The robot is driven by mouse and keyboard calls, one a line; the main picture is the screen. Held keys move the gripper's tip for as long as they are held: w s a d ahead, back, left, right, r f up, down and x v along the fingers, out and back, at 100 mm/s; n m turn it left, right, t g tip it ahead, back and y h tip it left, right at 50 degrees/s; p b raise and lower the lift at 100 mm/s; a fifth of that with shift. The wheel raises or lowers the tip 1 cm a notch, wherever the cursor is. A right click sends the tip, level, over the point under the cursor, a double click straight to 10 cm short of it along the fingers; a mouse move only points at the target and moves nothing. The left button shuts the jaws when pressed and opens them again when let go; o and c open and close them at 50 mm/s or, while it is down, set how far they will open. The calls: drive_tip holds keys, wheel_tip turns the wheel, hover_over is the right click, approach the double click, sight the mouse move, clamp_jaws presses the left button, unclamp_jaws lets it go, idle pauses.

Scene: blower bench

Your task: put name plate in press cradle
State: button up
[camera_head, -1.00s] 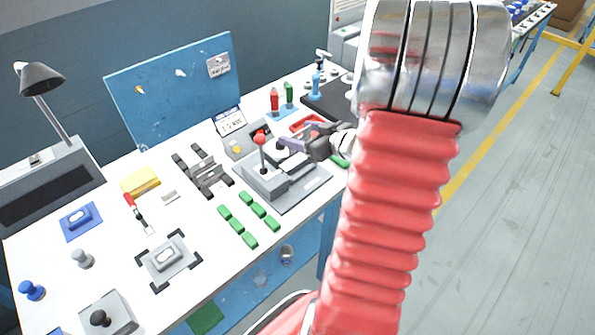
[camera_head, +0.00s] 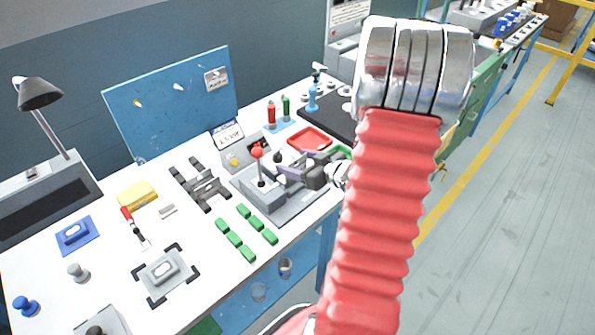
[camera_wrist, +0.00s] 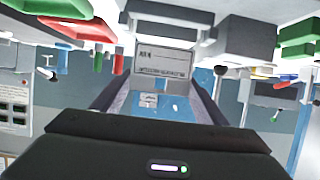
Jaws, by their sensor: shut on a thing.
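The press (camera_head: 285,203) is a grey base with an upright block and a red ball-topped lever, on the white bench in the head view. My gripper (camera_head: 284,170) is over the press, just right of the lever. In the wrist view, my gripper (camera_wrist: 164,88) is shut on the name plate (camera_wrist: 165,64), a flat grey plate with dark lettering between the fingers. The plate cannot be made out in the head view. The press cradle is hidden behind my gripper, and I cannot tell whether the plate touches it.
Green blocks (camera_head: 235,240) lie in front of the press. A dark bracket fixture (camera_head: 203,187) stands to its left and a red tray (camera_head: 310,139) behind it. A yellow block (camera_head: 137,194) and a framed grey part (camera_head: 164,271) are further left.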

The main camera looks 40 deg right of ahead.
drive_tip(key=shift+f, duration=2.05)
